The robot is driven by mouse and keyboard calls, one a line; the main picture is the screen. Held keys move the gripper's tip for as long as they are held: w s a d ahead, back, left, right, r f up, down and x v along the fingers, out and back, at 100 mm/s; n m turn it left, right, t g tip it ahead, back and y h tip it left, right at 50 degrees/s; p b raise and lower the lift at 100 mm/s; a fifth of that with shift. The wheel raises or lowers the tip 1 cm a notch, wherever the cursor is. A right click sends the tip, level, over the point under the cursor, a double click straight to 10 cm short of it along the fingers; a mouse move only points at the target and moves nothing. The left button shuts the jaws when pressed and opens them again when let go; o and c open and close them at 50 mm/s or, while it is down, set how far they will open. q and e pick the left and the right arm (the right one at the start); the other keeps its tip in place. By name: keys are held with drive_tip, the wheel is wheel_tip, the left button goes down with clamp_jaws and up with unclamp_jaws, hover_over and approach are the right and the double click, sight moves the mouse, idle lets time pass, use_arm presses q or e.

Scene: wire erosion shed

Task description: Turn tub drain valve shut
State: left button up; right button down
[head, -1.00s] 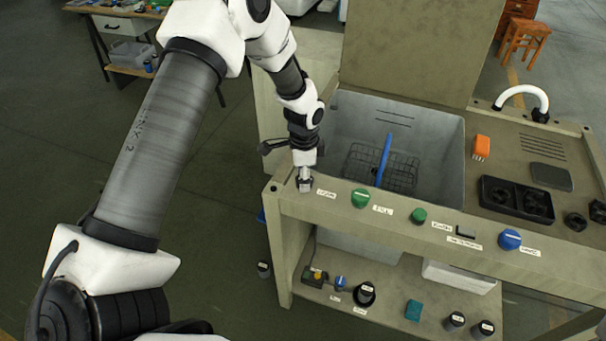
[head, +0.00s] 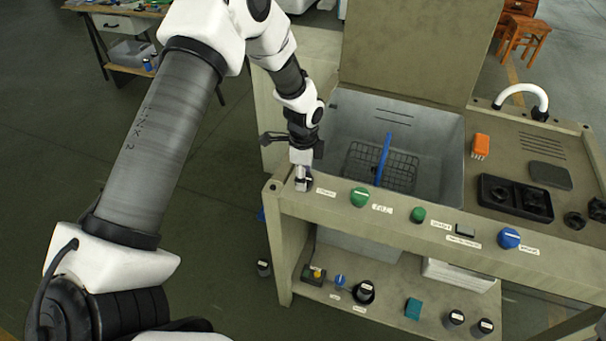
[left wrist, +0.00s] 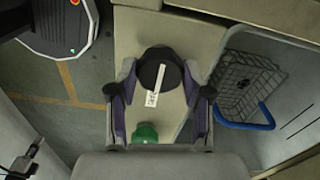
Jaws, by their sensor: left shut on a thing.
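The drain valve knob (left wrist: 160,72) is black and round, with a pale pointer line, in the left wrist view. The line runs down toward a small white label (left wrist: 151,99) that I cannot read. My left gripper (head: 301,184) reaches down to the left end of the bench's front ledge and is shut on this knob. In the left wrist view its fingers (left wrist: 160,96) stand on both sides of the knob. In the head view the gripper hides most of the knob. The grey tub (head: 440,135) lies behind the ledge.
A green knob (head: 359,197) sits just right of my left gripper, with a smaller green one (head: 418,215) and a blue knob (head: 508,238) further along. A wire basket (head: 400,172) with a blue handle stands in the tub.

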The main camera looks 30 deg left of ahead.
use_arm(q)
drive_tip(key=o, duration=0.9)
drive_tip(key=shift+s+f, duration=0.1)
drive_tip(key=shift+o, duration=1.3)
drive_tip(key=shift+d, duration=0.1)
wheel_tip(320, 180, up, 12)
